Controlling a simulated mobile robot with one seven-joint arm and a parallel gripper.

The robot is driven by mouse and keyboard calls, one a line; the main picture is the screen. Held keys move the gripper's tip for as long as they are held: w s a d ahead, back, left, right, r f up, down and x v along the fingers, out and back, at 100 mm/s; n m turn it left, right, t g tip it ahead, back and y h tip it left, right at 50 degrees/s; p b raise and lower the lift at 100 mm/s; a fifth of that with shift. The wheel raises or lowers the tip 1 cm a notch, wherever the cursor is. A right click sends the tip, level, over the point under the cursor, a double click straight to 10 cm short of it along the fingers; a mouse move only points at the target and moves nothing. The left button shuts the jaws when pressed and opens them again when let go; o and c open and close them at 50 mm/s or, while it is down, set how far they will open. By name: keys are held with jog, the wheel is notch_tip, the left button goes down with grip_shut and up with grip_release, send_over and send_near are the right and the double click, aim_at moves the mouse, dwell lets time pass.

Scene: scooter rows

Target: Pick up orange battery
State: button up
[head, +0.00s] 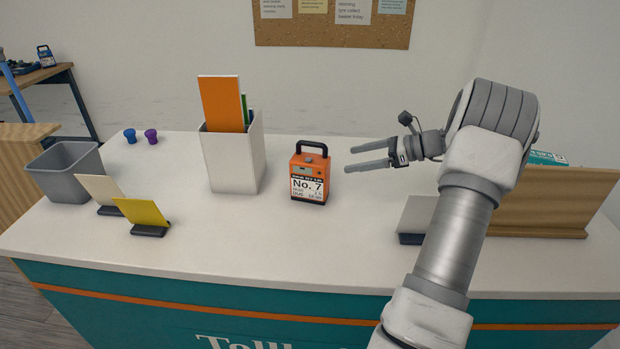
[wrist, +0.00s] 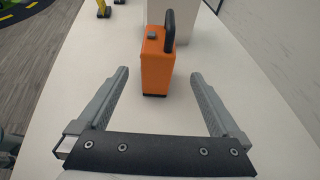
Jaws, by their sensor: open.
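The orange battery (head: 310,176) stands upright on the white counter, with a black handle on top and a white label reading "No. 7". My gripper (head: 350,158) is open and empty just to the right of the battery, its fingers pointing left toward it. In the wrist view the battery (wrist: 157,62) is ahead of the open fingers (wrist: 158,82), roughly centred between them. The fingers do not appear to touch it.
A white holder (head: 232,160) with orange and green sheets stands left of the battery. A grey bin (head: 66,172), yellow card (head: 141,212) and two small pegs (head: 150,136) are farther left. A wooden board (head: 560,200) stands at right. The counter front is clear.

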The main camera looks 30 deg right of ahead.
aim_at(329, 164)
jog(key=x, duration=0.7)
jog(key=shift+w+a+f, duration=0.2)
jog(key=shift+w+f, duration=0.05)
jog(key=shift+x, duration=2.85)
jog(key=shift+s+a+r, duration=0.1)
jog(key=shift+a+r, duration=0.05)
grip_shut()
jog(key=shift+r, duration=0.2)
